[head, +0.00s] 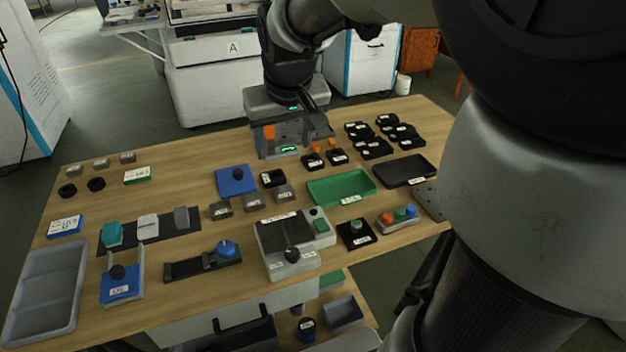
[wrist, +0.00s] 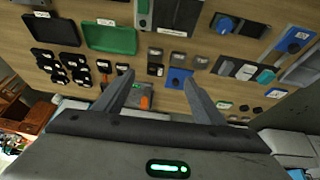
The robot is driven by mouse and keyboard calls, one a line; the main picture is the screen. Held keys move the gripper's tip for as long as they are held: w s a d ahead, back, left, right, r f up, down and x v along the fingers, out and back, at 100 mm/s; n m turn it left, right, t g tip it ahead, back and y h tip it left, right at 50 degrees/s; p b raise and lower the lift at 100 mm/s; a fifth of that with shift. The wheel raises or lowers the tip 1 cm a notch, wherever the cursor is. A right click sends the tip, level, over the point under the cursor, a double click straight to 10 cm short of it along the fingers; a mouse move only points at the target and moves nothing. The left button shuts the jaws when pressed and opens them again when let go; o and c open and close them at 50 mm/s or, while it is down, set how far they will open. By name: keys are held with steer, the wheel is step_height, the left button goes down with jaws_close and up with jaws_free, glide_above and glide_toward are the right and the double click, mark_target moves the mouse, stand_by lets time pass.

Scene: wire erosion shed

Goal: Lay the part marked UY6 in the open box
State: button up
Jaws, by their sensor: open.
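My gripper (wrist: 158,78) is open and empty, its two fingers apart above the far side of the bench. In the head view my gripper (head: 294,126) is above the far bench edge. The labels are too small to read, so I cannot tell which part is UY6.
A green tray (head: 341,187) and a black tray (head: 404,171) lie on the right. A blue plate with a black knob (head: 236,180) is left of the small black box. A grey device (head: 292,244) is at the front. Bare wood shows between items.

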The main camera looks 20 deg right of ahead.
steer(key=s+a+r, duration=0.1)
steer(key=s+r, duration=0.2)
steer(key=s, duration=0.7)
steer(key=shift+t, duration=0.3)
steer(key=s, duration=0.9)
steer(key=shift+a+f, duration=0.3)
steer(key=shift+f, duration=0.1)
steer(key=shift+c, duration=1)
steer(key=w+d+r+m+g+p, duration=0.1)
steer(key=w+r+m, duration=0.25)
steer(key=w, duration=0.45)
steer(key=w+r+m+g+p, duration=0.1)
steer(key=w+r+m, duration=0.3)
steer(key=w, duration=0.5)
steer(key=m+g+p, duration=0.3)
steer(key=m, duration=0.8)
glide_above(272, 172)
steer(key=s+a, duration=0.1)
steer(key=s, duration=0.1)
step_height(272, 172, down, 19)
steer(key=shift+n, duration=0.25)
step_height(272, 172, down, 10)
steer(key=shift+f+b, duration=0.25)
steer(key=shift+b, duration=0.9)
steer(key=shift+d+f+b, duration=0.15)
steer(key=shift+f+b, duration=0.1)
steer(key=shift+f, duration=1.25)
steer(key=shift+d+f+b, duration=0.1)
steer(key=shift+f+b, duration=0.1)
steer(key=shift+f, duration=1.25)
